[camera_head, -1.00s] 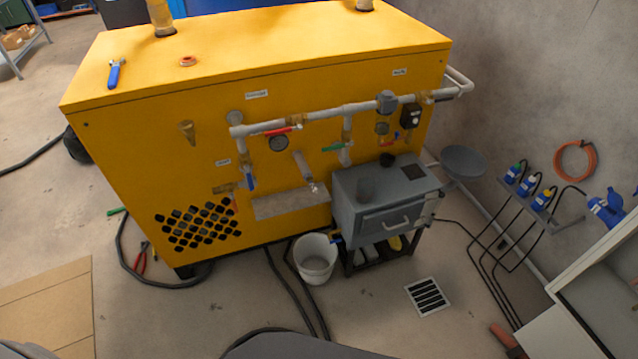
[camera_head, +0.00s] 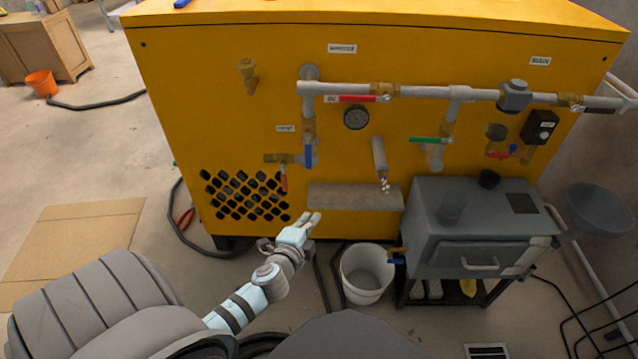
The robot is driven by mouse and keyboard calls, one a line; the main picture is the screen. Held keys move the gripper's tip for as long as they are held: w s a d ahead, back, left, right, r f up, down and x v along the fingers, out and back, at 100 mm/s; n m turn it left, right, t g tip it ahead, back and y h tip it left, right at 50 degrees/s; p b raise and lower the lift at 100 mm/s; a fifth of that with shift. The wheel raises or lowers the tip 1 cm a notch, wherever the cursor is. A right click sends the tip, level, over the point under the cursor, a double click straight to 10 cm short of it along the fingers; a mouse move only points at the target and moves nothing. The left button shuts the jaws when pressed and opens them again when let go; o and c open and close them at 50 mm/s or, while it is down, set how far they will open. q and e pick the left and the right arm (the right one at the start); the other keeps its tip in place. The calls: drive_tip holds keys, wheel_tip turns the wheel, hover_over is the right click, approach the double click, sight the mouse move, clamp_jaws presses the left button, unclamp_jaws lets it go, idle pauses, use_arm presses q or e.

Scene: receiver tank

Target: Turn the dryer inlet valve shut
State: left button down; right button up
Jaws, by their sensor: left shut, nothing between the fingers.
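The yellow cabinet (camera_head: 220,90) carries pipes and several lever valves; its labels are too blurred to read, so I cannot tell which is the dryer inlet valve. A long red lever (camera_head: 355,98) lies along the upper grey pipe. A green lever (camera_head: 430,140) lies level across a short downward pipe at right. A blue lever (camera_head: 308,157) hangs down at left, with a red lever (camera_head: 284,182) hanging lower beside it. My left gripper (camera_head: 314,220) is shut and empty, in front of the cabinet's lower part, below these levers and appearing apart from them. My right gripper is out of view.
A round gauge (camera_head: 356,117) sits below the upper pipe. A grey box (camera_head: 470,205) on a dark stand is at right, with a white bucket (camera_head: 366,285) beside it. Hoses lie on the floor. A cardboard sheet (camera_head: 70,235) lies at left.

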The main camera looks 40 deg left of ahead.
sight(308, 152)
use_arm(q)
wheel_tip(308, 152, up, 8)
drive_tip(key=w+d+f+m+t+b, duration=0.1)
drive_tip(key=w+m+t+b, duration=0.1)
drive_tip(key=w+t, duration=0.1)
drive_tip(key=w+a+r+b, duration=0.1)
drive_tip(key=w+a, duration=0.5)
drive_tip(key=w, duration=0.1)
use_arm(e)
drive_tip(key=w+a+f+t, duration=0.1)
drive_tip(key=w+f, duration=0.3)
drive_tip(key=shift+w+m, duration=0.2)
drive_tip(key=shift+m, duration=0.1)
use_arm(q)
drive_tip(key=shift+w+a+r, duration=0.1)
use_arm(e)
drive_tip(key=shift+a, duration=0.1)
